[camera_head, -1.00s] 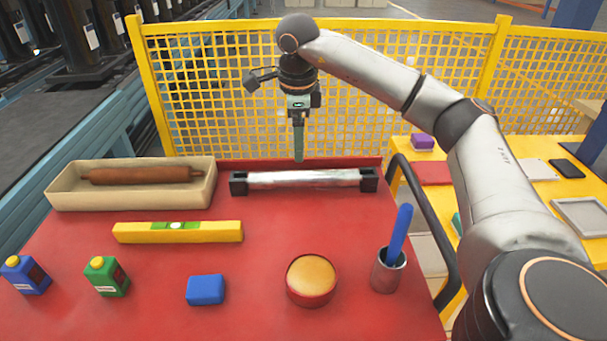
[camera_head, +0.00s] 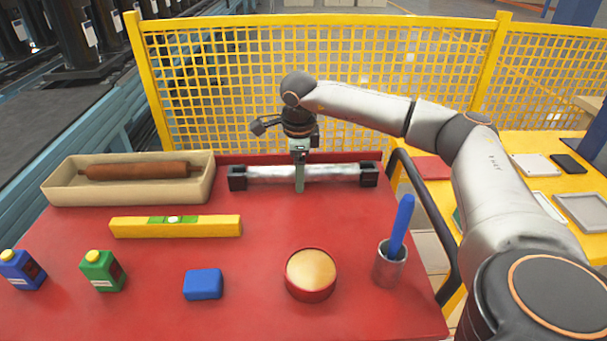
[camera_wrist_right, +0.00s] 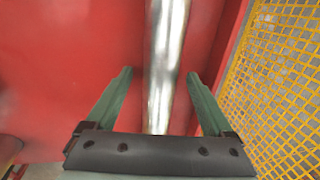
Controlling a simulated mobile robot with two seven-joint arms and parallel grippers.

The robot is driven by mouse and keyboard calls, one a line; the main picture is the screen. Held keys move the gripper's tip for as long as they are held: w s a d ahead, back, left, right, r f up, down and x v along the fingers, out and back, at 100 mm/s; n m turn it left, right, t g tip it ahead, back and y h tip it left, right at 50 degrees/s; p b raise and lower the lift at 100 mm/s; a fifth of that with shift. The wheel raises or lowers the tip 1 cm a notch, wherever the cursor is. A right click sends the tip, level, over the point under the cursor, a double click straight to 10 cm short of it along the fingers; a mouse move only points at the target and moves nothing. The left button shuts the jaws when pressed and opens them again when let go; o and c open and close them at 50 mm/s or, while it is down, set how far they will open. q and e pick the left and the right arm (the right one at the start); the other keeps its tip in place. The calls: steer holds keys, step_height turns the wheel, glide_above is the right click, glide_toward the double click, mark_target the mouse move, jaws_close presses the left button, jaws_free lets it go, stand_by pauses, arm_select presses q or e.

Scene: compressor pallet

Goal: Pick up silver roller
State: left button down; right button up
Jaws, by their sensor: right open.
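The silver roller (camera_head: 270,174) lies across two black end holders (camera_head: 237,178) at the back of the red table. It also shows in the right wrist view (camera_wrist_right: 166,60), running lengthwise between the fingers. My right gripper (camera_head: 299,188) points down at the middle of the roller. In the right wrist view the gripper (camera_wrist_right: 160,75) is open, one finger on each side of the roller, with a gap on both sides. In the head view the near finger hides a small part of the roller. My left gripper is not in view.
On the red table (camera_head: 140,265) are a tray (camera_head: 60,195) with a brown roller, a yellow level (camera_head: 190,228), two bottles (camera_head: 102,271), a blue block (camera_head: 203,284), a round tin (camera_head: 311,274) and a cup (camera_head: 390,265) with a blue handle. A yellow mesh fence (camera_head: 380,100) stands behind.

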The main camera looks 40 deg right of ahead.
jaws_close()
stand_by(0.6)
steer(key=shift+r, duration=0.15)
